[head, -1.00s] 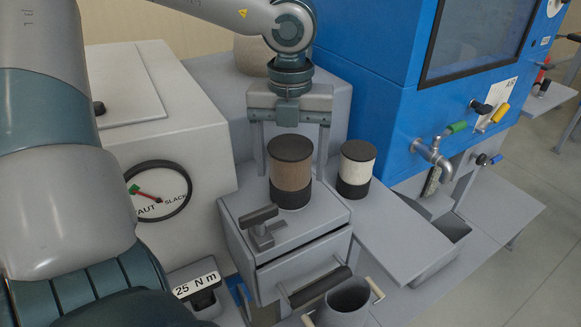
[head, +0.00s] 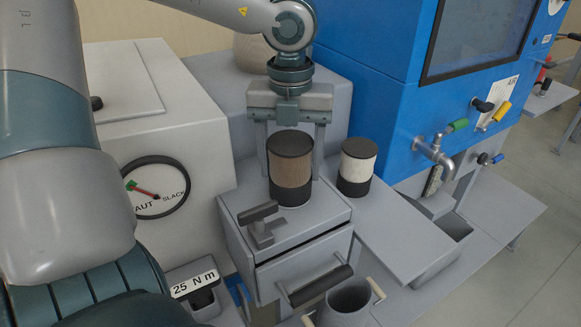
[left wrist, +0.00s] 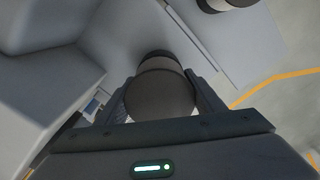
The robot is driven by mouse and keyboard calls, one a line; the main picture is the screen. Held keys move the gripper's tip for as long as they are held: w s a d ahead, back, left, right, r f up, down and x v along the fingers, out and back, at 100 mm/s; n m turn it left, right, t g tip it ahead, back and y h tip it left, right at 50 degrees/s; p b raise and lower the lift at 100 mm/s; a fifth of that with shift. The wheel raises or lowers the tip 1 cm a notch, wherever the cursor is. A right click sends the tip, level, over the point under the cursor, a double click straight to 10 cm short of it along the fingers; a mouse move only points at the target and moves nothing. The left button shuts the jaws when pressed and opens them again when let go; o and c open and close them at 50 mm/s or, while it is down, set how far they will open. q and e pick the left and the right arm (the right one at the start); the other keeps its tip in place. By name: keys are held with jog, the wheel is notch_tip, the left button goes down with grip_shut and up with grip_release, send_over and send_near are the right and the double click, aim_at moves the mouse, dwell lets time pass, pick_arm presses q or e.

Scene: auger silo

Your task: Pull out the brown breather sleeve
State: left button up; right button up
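The brown breather sleeve (head: 290,172) is an upright brown cylinder with a dark cap and a dark collar below. It stands on the grey housing in the middle of the head view. My left gripper (head: 291,172) reaches down over it from above, one finger on each side. The fingers are open, with narrow gaps to the sleeve. In the left wrist view, the sleeve's round dark cap (left wrist: 160,97) lies between the fingers (left wrist: 160,95), and its lower part is mostly hidden. My right gripper is not in view.
A similar white sleeve (head: 358,163) stands close to the right. A T-handle (head: 259,217) is in front, above a drawer-like front with a dark bar handle (head: 321,287). A dial marked SLACK (head: 155,188) is left. A blue cabinet (head: 400,110) rises behind right.

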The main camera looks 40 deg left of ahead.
pick_arm(q)
jog(key=c, duration=0.4)
jog(key=shift+r, duration=0.15)
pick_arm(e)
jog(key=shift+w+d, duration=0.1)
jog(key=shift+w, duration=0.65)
pick_arm(q)
jog(key=shift+r, duration=0.15)
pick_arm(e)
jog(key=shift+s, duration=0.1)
pick_arm(q)
jog(key=shift+r, duration=0.35)
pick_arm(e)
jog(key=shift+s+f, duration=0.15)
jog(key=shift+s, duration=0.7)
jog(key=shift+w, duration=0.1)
